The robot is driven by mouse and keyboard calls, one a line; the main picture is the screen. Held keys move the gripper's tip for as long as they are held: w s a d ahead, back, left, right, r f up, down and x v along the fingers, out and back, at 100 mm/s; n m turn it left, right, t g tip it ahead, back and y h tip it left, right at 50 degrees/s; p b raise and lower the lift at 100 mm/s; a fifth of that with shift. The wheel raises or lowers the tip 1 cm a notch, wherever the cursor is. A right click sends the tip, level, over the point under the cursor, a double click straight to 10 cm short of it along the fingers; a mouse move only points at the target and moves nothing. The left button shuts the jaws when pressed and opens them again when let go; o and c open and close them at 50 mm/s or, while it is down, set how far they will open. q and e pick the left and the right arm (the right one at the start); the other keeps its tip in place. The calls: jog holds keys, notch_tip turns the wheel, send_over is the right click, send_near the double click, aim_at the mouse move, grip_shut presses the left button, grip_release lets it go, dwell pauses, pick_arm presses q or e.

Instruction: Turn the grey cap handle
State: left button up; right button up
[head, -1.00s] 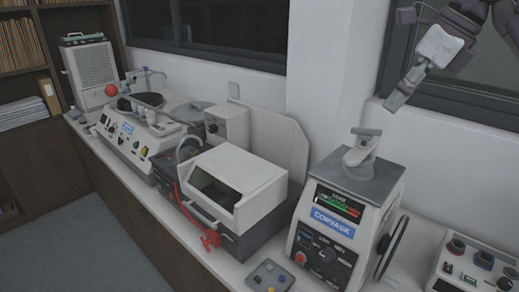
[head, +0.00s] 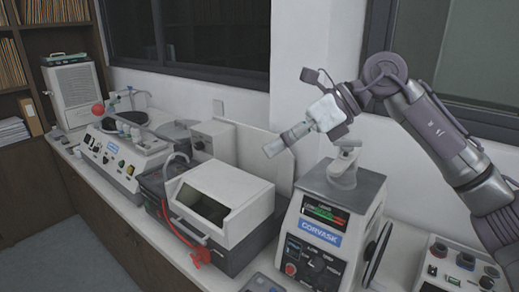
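The grey cap handle (head: 345,160) sits on the dark grey top of the white CORVASK mounting press (head: 322,238), right of the middle in the head view. It is a light grey post with a short bar across its top. My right gripper (head: 273,150) hangs in the air above and left of the handle in the picture, apart from it. My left gripper is out of view.
Left of the press stands a machine with a white hood (head: 222,198) and a red clamp. A control box with several knobs (head: 458,268) stands to the right. A grinder-like machine (head: 122,155) is farther left on the counter. A wall and window lie behind.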

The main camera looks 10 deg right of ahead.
jog(key=shift+s+a+f+g+y, duration=0.15)
jog(key=shift+a+y, duration=0.35)
jog(key=shift+a, duration=0.5)
jog(key=shift+s+a+f+g+y, duration=0.1)
jog(key=shift+s+a+g+y, duration=0.1)
jog(key=shift+a+y, duration=0.55)
jog(key=shift+a+h, duration=0.1)
jog(key=shift+h, duration=0.15)
